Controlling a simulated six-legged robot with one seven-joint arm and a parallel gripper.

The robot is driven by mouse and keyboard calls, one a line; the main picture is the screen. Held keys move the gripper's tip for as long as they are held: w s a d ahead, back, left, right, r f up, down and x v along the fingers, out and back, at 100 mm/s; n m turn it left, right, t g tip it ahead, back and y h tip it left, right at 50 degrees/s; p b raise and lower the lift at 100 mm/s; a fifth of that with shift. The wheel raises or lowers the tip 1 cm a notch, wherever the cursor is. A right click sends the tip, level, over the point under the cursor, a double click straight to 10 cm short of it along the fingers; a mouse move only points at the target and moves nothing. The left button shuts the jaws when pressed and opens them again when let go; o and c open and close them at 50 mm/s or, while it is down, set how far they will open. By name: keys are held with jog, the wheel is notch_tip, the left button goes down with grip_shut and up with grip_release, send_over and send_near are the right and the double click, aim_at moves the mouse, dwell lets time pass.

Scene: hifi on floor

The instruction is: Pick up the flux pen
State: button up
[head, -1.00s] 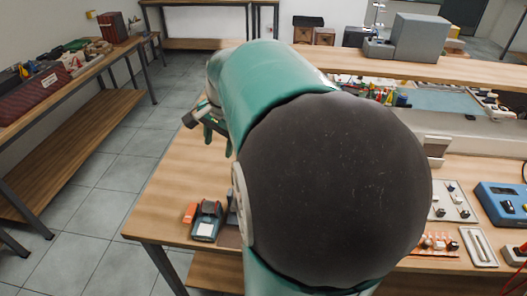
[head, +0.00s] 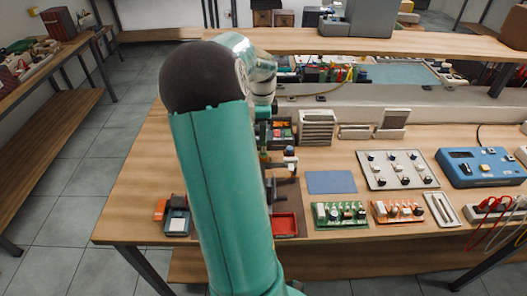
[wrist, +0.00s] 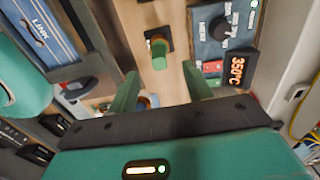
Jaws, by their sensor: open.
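My gripper (wrist: 160,72) is open in the wrist view, with its two green fingers apart and nothing between the tips. A short green cylinder (wrist: 158,52) on a dark square base shows just beyond the tips, roughly in line with the gap; it may be the flux pen, but I cannot tell for sure. The fingers do not appear to touch it. In the head view my arm hides most of the gripper and part of the bench below it. I cannot pick out the pen there.
A station with a lit 350°C display (wrist: 238,68) stands close on the right in the wrist view. On the bench, a red tray (head: 285,225), a blue mat (head: 331,182), circuit boards (head: 340,214) and a blue meter (head: 482,167) lie right of my arm.

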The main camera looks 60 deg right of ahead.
aim_at(263, 153)
notch_tip(263, 153, down, 3)
jog(key=shift+r, duration=0.1)
notch_tip(263, 153, down, 6)
jog(key=shift+s+r, duration=0.1)
jog(key=c, duration=0.9)
